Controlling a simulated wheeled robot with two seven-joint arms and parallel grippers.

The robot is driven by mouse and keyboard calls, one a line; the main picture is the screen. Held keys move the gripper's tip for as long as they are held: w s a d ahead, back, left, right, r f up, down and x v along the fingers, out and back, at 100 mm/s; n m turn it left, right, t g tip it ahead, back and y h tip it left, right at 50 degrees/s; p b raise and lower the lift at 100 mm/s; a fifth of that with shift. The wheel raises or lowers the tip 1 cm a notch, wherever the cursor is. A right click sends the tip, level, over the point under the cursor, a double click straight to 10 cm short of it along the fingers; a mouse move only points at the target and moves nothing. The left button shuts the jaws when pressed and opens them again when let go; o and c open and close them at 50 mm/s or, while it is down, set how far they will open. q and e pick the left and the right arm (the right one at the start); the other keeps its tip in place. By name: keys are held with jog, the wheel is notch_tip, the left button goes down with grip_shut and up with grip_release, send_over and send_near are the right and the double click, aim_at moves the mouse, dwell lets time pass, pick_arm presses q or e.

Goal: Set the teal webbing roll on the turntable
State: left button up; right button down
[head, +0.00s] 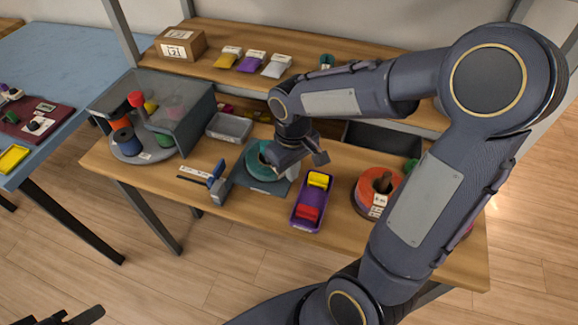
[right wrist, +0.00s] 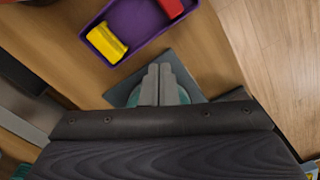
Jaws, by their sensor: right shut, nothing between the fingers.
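The teal webbing roll (head: 258,168) lies flat on a dark square plate (head: 240,178) near the front middle of the wooden bench. A round grey turntable (head: 128,156) stands at the bench's left under a see-through cover, bearing several spools and a red-topped post. My right gripper (head: 291,170) is over the teal roll and hides part of it. In the right wrist view its fingers (right wrist: 158,70) are closed together and empty, with teal (right wrist: 183,96) showing beside them. Whether they touch the roll is unclear. A dark part at the bottom left may be my left gripper (head: 62,317), mostly cut off.
A purple tray (head: 298,213) with yellow and red pieces sits right of the plate. A red-orange roll (head: 368,186) stands farther right. A blue-and-grey tool (head: 217,183) is left of the plate, a grey bin (head: 229,127) behind. The turntable's cover (head: 190,125) stands close around it.

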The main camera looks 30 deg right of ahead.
aim_at(261, 172)
notch_tip(261, 172, down, 6)
jog(key=shift+s+f, duration=0.1)
jog(key=w, duration=0.3)
jog(key=shift+w+a+f, duration=0.1)
jog(key=shift+a+f, duration=0.05)
jog(key=shift+a, duration=0.05)
jog(key=shift+w, duration=0.45)
jog(key=shift+a, duration=0.1)
jog(key=shift+w+a, duration=0.2)
jog(key=shift+w, duration=0.95)
jog(key=shift+s, duration=0.1)
